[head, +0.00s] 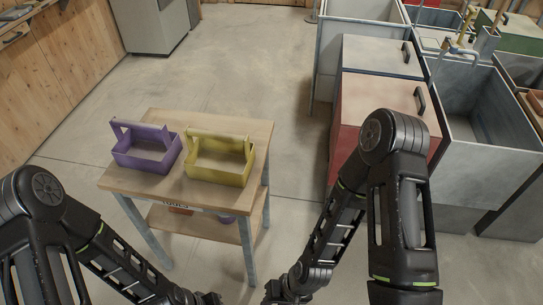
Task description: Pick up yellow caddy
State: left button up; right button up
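The yellow caddy (219,174), an open box with a top handle bar, stands upright on a small wooden table (234,125). A purple caddy (144,160) of the same kind stands just to its left. My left gripper (210,299) is at the bottom edge, in front of and below the table, mostly cut off. My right gripper (272,293) is also at the bottom edge, right of the left one and partly cut off. Both are apart from the caddies. Their fingers do not show clearly.
The table has a lower shelf (190,222) with small items on it. Red and blue lidded bins (375,95) and a grey open tank (480,110) stand at the right. A grey cabinet (150,20) is at the back left. The concrete floor (245,55) behind the table is clear.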

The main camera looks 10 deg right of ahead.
aim_at(223, 158)
jog(key=i+l+u, duration=0.15)
jog(key=l, duration=1.05)
jog(key=l+u, duration=0.15)
jog(key=l, duration=1)
jog(key=i+l, duration=0.15)
jog(key=i+l+u, duration=0.1)
jog(key=l, duration=0.25)
